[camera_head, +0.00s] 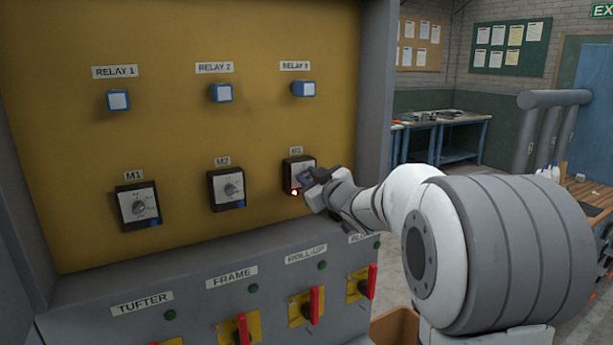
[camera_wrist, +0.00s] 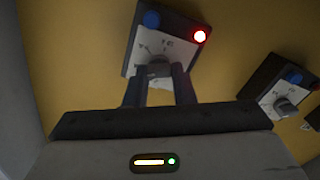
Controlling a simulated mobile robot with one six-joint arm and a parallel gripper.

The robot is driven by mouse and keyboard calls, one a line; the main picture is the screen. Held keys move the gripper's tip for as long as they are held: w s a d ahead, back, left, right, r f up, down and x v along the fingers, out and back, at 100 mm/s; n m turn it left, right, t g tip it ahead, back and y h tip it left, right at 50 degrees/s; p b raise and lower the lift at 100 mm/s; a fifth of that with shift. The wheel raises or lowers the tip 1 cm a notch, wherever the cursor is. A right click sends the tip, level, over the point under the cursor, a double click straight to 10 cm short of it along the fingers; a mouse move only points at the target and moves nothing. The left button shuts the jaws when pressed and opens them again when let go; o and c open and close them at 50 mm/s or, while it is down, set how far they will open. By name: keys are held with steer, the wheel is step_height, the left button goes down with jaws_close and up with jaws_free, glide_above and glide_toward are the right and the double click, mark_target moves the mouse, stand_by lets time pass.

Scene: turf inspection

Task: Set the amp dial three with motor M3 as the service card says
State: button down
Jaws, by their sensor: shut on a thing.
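The M3 amp dial (camera_head: 295,165) is a dark box with a white scale face on the yellow panel, under the label M3. Its lower left lamp glows red. My gripper (camera_head: 313,181) reaches in from the right and covers part of the face. In the wrist view the M3 dial (camera_wrist: 143,45) shows its red lamp (camera_wrist: 200,36) lit and a blue spot at the other corner. My gripper's two fingers (camera_wrist: 160,76) are shut on the grey knob (camera_wrist: 158,69). The pointer setting is too small to read. No service card can be made out.
The M1 dial (camera_head: 138,206) and M2 dial (camera_head: 227,188) sit to the left. Blue relay buttons (camera_head: 221,92) are above. Red-handled switches (camera_head: 315,305) stick out on the grey ledge below. A workbench (camera_head: 450,125) stands far back.

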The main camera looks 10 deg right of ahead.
steer(key=m+p, duration=0.3)
steer(key=m, duration=0.2)
steer(key=shift+d, duration=0.1)
steer(key=m+p, duration=0.2)
steer(key=m, duration=0.2)
steer(key=shift+f+p, duration=0.1)
steer(key=shift+p, duration=0.2)
steer(key=shift+d+f+m+p, duration=0.15)
steer(key=shift+m+p, duration=0.2)
steer(key=shift+m, duration=0.45)
steer(key=c, duration=1.7)
jaws_free()
steer(key=shift+f, duration=0.1)
steer(key=o, duration=0.5)
steer(key=shift+r, duration=0.2)
